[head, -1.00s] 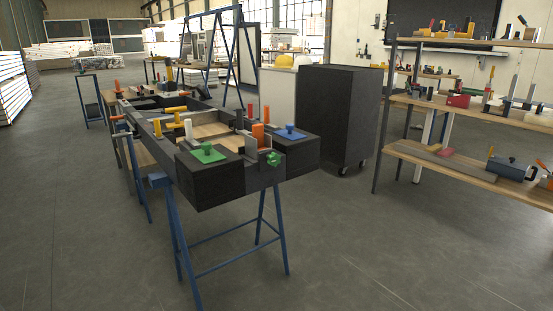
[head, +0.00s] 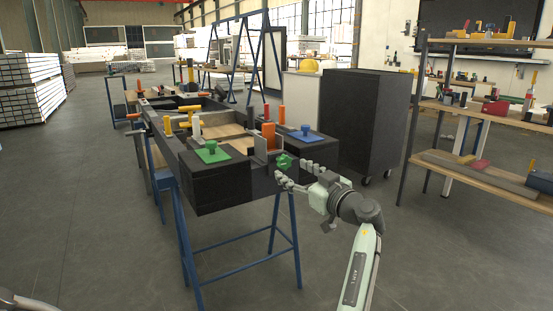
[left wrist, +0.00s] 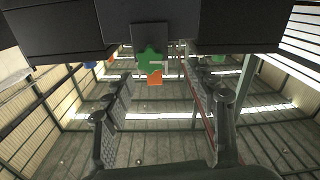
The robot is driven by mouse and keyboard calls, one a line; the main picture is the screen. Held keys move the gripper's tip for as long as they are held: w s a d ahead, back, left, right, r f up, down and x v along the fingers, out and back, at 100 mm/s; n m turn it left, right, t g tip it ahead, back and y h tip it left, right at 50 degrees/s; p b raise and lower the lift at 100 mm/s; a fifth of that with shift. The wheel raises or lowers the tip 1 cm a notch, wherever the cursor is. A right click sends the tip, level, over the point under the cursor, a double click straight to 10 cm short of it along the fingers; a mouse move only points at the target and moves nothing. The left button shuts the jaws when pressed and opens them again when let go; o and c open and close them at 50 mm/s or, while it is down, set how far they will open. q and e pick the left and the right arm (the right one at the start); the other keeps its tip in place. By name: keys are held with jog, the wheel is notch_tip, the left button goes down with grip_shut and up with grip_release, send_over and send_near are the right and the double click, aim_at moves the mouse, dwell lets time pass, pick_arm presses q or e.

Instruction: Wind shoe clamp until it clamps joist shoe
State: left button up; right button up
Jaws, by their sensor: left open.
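The green star-shaped knob (head: 284,161) of the shoe clamp sits on the near end face of the black frame. Grey upright plates (head: 259,143), perhaps the joist shoe, stand just behind it, beside an orange block (head: 268,134). My left gripper (head: 292,173) is open and empty, its fingers pointing at the knob from the right front. In the left wrist view the knob (left wrist: 150,60) shows ahead, beyond the gap between the open fingers (left wrist: 157,80). I cannot tell any contact. Whether the clamp presses on the shoe is not visible. My right gripper is not in view.
A green plate with a knob (head: 212,152) and a blue one (head: 304,132) lie on the frame's top. Blue trestle legs (head: 187,240) carry the frame. A black cabinet (head: 368,120) and a loaded shelf (head: 490,178) stand right. The floor in front is clear.

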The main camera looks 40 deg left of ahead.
aim_at(286, 163)
pick_arm(q)
jog(key=shift+w+a+r+p, duration=0.15)
jog(key=shift+w+a, duration=0.2)
jog(key=shift+w, duration=0.15)
jog(key=shift+w+a+r+p, duration=0.1)
jog(key=shift+w+a+p, duration=0.05)
jog(key=shift+w+a, duration=0.25)
jog(key=x, duration=0.3)
jog(key=shift+w+a+f+p, duration=0.1)
jog(key=shift+w+a+p, duration=0.15)
jog(key=shift+p, duration=0.05)
jog(key=shift+w+a+f, duration=0.1)
jog(key=shift+w+a, duration=0.1)
jog(key=shift+a, duration=0.4)
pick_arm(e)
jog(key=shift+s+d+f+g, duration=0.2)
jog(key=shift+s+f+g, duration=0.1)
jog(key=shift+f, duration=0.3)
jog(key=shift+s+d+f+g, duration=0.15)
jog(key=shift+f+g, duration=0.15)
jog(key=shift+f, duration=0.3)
pick_arm(q)
jog(key=c, duration=1.2)
